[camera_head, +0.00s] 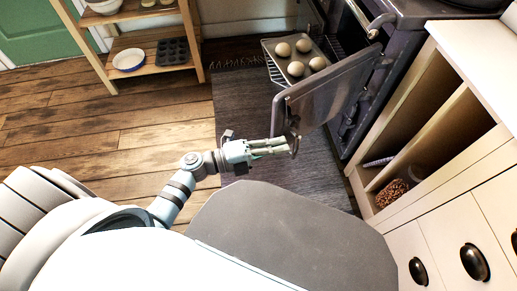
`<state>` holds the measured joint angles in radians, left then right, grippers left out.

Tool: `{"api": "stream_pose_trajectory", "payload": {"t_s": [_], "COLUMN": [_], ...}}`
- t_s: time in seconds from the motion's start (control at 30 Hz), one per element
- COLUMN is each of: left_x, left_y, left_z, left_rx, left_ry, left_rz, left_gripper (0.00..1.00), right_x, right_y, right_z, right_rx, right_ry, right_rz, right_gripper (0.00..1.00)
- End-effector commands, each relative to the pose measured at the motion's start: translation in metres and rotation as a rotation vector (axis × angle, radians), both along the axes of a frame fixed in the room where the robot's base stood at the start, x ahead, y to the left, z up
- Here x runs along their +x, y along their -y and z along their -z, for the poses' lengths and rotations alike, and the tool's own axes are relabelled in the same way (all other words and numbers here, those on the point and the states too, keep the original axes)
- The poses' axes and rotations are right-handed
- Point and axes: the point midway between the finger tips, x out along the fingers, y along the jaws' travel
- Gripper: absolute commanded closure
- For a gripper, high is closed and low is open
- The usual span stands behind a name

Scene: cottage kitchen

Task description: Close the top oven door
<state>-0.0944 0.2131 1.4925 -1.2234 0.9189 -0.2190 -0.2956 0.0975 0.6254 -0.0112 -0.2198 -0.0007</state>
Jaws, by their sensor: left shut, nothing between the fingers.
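The top oven door (330,95) hangs open from the dark oven (412,8) at the upper right. It is a dark panel with a metal rim, standing out from the oven front. My left gripper (290,147) is shut and empty at the near lower edge of the door. Its fingertips overlap that edge in the picture; I cannot tell whether they touch it. My right gripper is not in view.
A tray with several round buns (297,68) sits on a rack pulled out behind the door. A wooden shelf (160,42) stands at the upper left. White cabinets (452,222) line the right. A dark rug (235,115) covers the floor before the oven.

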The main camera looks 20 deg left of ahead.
Motion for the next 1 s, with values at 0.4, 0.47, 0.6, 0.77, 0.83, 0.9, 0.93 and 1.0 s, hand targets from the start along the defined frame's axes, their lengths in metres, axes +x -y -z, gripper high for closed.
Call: {"api": "stream_pose_trajectory", "payload": {"t_s": [0.4,0.47,0.6,0.77,0.83,0.9,0.93,1.0], "left_x": [0.030,0.031,0.031,0.031,0.031,0.032,0.033,0.035], "left_y": [-0.022,-0.023,-0.023,-0.023,-0.024,-0.026,-0.027,-0.031], "left_z": [0.001,0.001,0.000,0.001,0.001,0.002,0.003,0.003], "left_rx": [-0.001,-0.002,-0.002,-0.002,-0.001,0.000,0.000,0.000], "left_ry": [-0.002,-0.002,-0.002,-0.002,-0.002,-0.002,-0.002,-0.001], "left_rz": [-0.001,-0.002,-0.002,0.000,0.004,0.014,0.020,0.037], "left_gripper": [1.00,1.00,1.00,1.00,1.00,1.00,1.00,1.00], "right_x": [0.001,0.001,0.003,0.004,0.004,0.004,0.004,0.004], "right_y": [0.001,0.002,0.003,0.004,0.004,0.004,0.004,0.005], "right_z": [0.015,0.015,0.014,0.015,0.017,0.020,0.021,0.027], "right_rx": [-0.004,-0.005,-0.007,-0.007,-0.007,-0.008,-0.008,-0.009], "right_ry": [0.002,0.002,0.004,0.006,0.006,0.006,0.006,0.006], "right_rz": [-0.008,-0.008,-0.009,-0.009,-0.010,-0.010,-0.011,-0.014], "right_gripper": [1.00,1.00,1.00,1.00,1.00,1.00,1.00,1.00]}}
